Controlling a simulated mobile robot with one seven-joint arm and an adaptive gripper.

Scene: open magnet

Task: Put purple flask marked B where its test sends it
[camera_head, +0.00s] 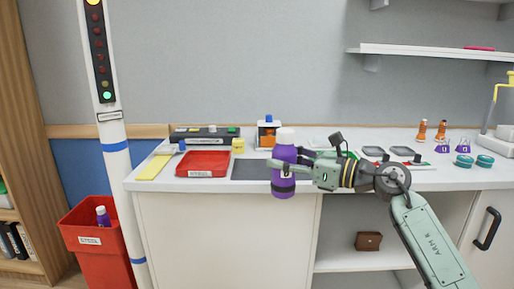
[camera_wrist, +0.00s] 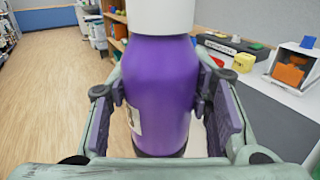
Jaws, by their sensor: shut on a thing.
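My gripper (camera_head: 284,163) is shut on a purple flask (camera_head: 284,182) with a white cap and a dark base. The flask is upright, and its bottom overlaps the counter's front edge in the head view. A pale label with a dark mark shows on it, but I cannot read the letter. In the wrist view the same flask (camera_wrist: 160,85) fills the middle, between the two fingers of my gripper (camera_wrist: 162,95). A red bin (camera_head: 98,252) at the lower left holds another purple flask (camera_head: 103,214). A red tray (camera_head: 203,171) lies on the counter.
A white pole (camera_head: 118,170) with a light column (camera_head: 100,50), bright green at its bottom, stands beside the bin. A dark mat (camera_head: 250,170), an orange-and-white device (camera_head: 268,134) and a black case (camera_head: 205,135) are on the counter. Orange bottles (camera_head: 422,130) and small purple flasks (camera_head: 443,146) stand right.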

